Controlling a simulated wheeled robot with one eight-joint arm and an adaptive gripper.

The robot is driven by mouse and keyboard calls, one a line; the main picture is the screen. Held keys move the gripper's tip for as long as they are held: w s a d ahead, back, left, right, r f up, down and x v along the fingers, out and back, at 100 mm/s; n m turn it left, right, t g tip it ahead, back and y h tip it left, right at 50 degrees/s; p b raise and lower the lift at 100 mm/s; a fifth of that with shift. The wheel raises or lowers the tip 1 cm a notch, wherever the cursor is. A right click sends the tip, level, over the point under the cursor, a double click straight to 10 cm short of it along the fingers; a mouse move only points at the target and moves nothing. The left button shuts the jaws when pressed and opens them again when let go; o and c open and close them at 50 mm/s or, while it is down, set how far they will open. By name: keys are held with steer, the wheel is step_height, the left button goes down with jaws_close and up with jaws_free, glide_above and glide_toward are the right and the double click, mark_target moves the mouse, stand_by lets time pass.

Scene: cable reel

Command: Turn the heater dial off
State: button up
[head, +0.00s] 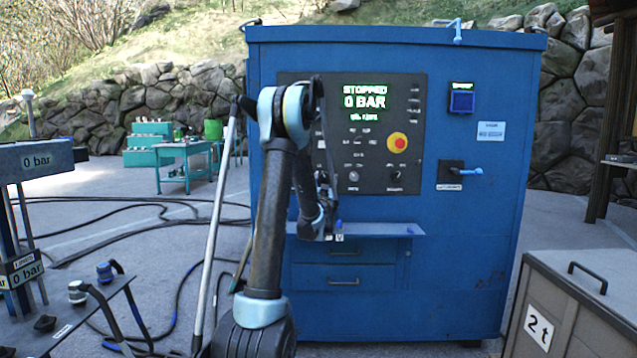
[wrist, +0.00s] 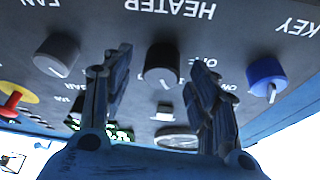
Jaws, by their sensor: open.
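The heater dial (wrist: 162,62) is a dark round knob under the label HEATER, upside down in the wrist view. OFF and ON markings sit to its right there; its exact setting is hard to read. My gripper (wrist: 160,70) is open, with one finger on each side of the dial. Gaps show between the fingers and the knob; I cannot tell how far the tips are from the panel. In the head view my gripper (head: 325,200) is at the lower left of the dark control panel (head: 372,92), and I cannot make out the heater dial there.
A grey fan dial (wrist: 57,55) and a blue key switch (wrist: 266,78) flank the heater dial. A red emergency button (head: 398,142) sits on the panel. A shelf (head: 385,230) juts from the blue cabinet (head: 470,260) below. A 2 t crate (head: 570,300) stands at right.

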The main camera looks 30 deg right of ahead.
steer(key=shift+w+d+r, duration=0.15)
steer(key=shift+w+d, duration=0.1)
steer(key=shift+w, duration=0.1)
steer(key=shift+w+a, duration=0.1)
steer(key=c, duration=1.1)
steer(key=shift+o, duration=0.2)
steer(key=shift+n+y, duration=0.3)
steer(key=shift+n, duration=0.3)
steer(key=n+t+y, duration=0.1)
steer(key=n+y, duration=0.1)
steer(key=n, duration=0.2)
steer(key=n+t+y, duration=0.1)
steer(key=n+y, duration=0.1)
steer(key=n, duration=0.2)
steer(key=shift+d, duration=0.2)
steer(key=n+y, duration=0.1)
steer(key=n, duration=0.2)
steer(key=n+y, duration=0.2)
steer(key=n, duration=0.2)
steer(key=shift+s+r+n+y, duration=0.15)
steer(key=shift+s+n+y, duration=0.05)
steer(key=shift+n+y, duration=0.1)
